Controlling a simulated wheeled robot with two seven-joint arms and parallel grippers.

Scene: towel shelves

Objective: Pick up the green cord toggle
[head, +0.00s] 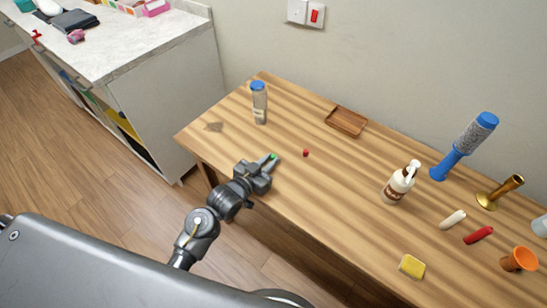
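The green cord toggle (274,156) is a tiny green spot at the fingertips of my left gripper (270,160), near the table's front left part. The grey fingers point away from me and partly hide the toggle. The fingers are close to it on the sides, but the view is too small to tell whether they are shut on it or only around it. I cannot tell whether the toggle touches the table. My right gripper is not in view.
On the wooden table (330,195), a small red piece (306,153) lies right of the gripper. A blue-capped bottle (259,102) and a brown tray (346,121) are behind. A pump bottle (398,184) and a yellow sponge (411,267) stand apart to the right.

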